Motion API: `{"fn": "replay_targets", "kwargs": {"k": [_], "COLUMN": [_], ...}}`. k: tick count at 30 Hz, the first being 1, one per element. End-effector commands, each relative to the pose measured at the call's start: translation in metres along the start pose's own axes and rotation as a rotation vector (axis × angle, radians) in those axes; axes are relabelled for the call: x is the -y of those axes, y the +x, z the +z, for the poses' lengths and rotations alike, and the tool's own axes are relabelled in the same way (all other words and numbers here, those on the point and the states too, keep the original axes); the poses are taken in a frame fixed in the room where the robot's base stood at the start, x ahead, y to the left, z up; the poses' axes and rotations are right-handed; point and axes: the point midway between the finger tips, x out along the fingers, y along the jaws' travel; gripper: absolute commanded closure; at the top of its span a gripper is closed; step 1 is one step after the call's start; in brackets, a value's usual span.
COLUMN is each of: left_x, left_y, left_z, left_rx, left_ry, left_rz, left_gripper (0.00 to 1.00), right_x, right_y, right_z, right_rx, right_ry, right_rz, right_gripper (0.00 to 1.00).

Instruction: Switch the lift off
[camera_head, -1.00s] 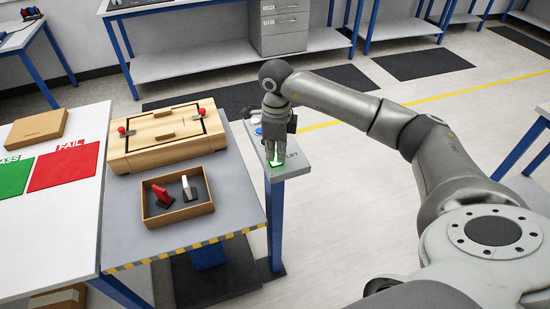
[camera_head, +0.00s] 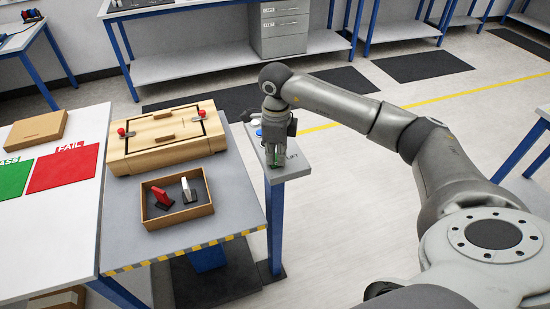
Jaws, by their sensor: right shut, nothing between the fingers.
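The lift switch, a small green button or rocker (camera_head: 276,166), sits near the front end of a grey control panel (camera_head: 294,168) on a blue post. The word LIFT is partly readable beside it. It looks dark green, not brightly lit. My right gripper (camera_head: 275,160) is shut and empty, pointing down with its fingertips at the switch. The fingers hide much of the switch, so I cannot tell its exact position or whether they touch it. My left gripper is not in view.
Blue and white controls (camera_head: 257,128) sit further back on the panel, partly behind my gripper. Left of the panel, a grey table (camera_head: 235,211) bears a wooden box (camera_head: 165,159) with red knobs and an open tray (camera_head: 178,219) with red and white pieces. Floor on the right is clear.

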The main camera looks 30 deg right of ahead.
Motion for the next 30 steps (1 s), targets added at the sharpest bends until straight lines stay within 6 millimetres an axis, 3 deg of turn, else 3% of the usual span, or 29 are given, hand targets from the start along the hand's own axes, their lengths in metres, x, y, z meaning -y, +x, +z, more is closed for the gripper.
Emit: {"fn": "replay_targets", "kwargs": {"k": [21,30], "left_x": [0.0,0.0], "left_y": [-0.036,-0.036], "left_z": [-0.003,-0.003], "left_rx": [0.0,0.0], "left_ry": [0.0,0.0], "left_rz": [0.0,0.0], "left_gripper": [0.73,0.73], "right_x": [0.001,0.001], "right_y": [-0.063,-0.065], "right_z": [0.0,0.0], "right_rx": [0.004,0.004], "right_ry": [0.001,0.001], "right_rz": [-0.004,-0.004], "right_gripper": [1.0,1.0]}}
